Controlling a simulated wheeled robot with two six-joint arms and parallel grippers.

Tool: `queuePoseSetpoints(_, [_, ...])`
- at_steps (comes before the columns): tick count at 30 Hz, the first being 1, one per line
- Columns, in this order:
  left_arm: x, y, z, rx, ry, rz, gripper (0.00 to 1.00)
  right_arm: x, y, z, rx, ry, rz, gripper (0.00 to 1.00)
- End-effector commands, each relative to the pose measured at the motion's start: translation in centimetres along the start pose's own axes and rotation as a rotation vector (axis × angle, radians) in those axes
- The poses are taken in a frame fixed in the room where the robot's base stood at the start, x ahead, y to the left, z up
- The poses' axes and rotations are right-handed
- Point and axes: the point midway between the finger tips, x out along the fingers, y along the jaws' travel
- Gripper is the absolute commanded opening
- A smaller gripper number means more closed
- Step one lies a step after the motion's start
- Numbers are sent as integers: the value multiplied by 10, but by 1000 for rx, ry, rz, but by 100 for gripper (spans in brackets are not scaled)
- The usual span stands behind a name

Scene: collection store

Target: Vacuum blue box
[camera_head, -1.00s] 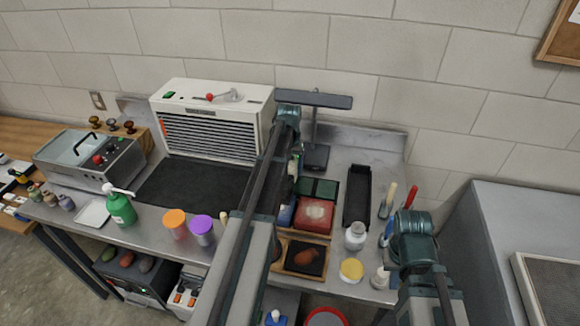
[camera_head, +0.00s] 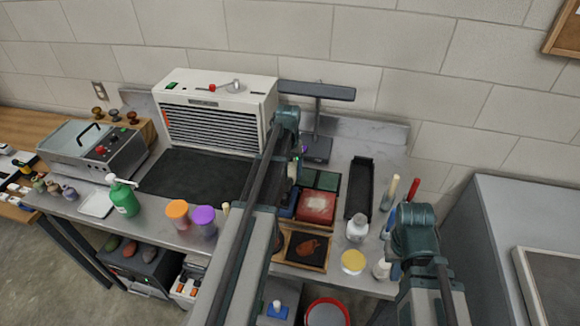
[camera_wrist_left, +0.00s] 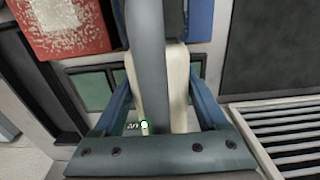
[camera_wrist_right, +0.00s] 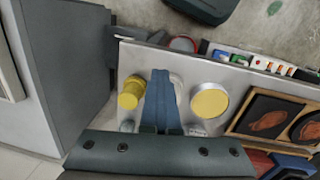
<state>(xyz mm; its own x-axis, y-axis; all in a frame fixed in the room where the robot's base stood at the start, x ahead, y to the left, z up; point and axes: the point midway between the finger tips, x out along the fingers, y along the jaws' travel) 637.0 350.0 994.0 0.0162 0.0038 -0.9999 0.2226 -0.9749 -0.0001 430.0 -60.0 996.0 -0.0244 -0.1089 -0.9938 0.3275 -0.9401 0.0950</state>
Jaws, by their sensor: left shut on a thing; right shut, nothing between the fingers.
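The blue box (camera_head: 288,204) stands on the metal bench, left of the red box (camera_head: 317,208); my left arm partly covers it. In the left wrist view a blue face (camera_wrist_left: 201,18) shows at the top, beside a dark block. My left gripper (camera_wrist_left: 160,65) is shut on a grey tube (camera_wrist_left: 146,50), with cream pieces on either side of it; in the head view this gripper is mostly hidden behind its arm. My right gripper (camera_wrist_right: 162,85) is shut and empty, over the bench's right front part by the jars.
A white slatted unit (camera_head: 215,115) with a dark mat (camera_head: 195,172) stands at the left. Green boxes (camera_head: 320,180), a black tray (camera_head: 359,187), a white bottle (camera_head: 357,228) and a yellow-lidded jar (camera_head: 353,262) crowd the right part. A grey cabinet (camera_head: 500,230) stands further right.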

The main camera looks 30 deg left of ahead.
Motion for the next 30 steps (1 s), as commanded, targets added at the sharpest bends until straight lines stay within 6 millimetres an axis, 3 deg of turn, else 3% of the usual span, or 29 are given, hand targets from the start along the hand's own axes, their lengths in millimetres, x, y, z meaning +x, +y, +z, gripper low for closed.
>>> queuePoseSetpoints(8, [0,0,5,0,0,0,0,0,0,0,0,0,0,0])
queuePoseSetpoints(19, [1,0,32,0,0,0,0,2,0,0,0,0,0,0])
queuePoseSetpoints(30, [-1,0,32,0,0,0,0,0,0,0,0,0,0,0])
